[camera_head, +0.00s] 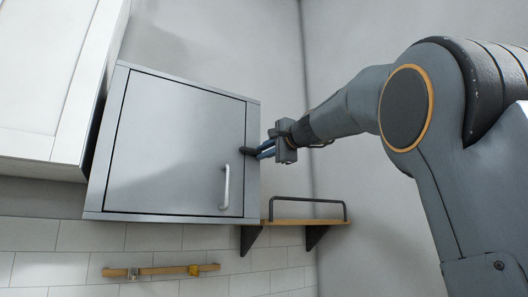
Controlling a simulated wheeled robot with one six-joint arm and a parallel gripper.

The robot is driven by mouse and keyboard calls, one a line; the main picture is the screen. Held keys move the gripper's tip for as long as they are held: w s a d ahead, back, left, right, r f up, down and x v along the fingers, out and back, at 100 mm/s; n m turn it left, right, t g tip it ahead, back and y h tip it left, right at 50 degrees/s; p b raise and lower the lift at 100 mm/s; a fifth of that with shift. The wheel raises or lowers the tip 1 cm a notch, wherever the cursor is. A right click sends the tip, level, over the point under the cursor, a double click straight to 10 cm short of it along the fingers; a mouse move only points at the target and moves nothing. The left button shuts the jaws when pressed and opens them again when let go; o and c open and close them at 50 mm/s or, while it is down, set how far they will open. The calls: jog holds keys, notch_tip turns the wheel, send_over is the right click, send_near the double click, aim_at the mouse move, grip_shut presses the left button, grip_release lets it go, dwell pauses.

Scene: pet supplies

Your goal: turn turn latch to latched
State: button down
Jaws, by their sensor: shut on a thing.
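A grey metal cabinet (175,150) hangs on the wall with its door closed, a vertical bar handle (226,187) near the door's right side. A small dark piece, apparently the turn latch (246,150), shows at the door's right edge above the handle. It lies roughly sideways across the gap between door and frame. My gripper (262,151) reaches in from the right, its blue-grey fingers shut on the latch. The fingers partly hide the latch, so its exact angle is hard to tell.
A wooden shelf with a dark rail (305,221) is below and right of the cabinet. A white cupboard (55,80) stands close on the left. A wooden strip with small hooks (160,271) is on the tiled wall below. Open air lies right of the cabinet, around my arm.

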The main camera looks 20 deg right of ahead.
dwell(0.4)
jog(key=c, duration=1.7)
grip_release()
jog(key=b+v, duration=0.3)
jog(key=v, duration=0.5)
jog(key=shift+w, duration=0.1)
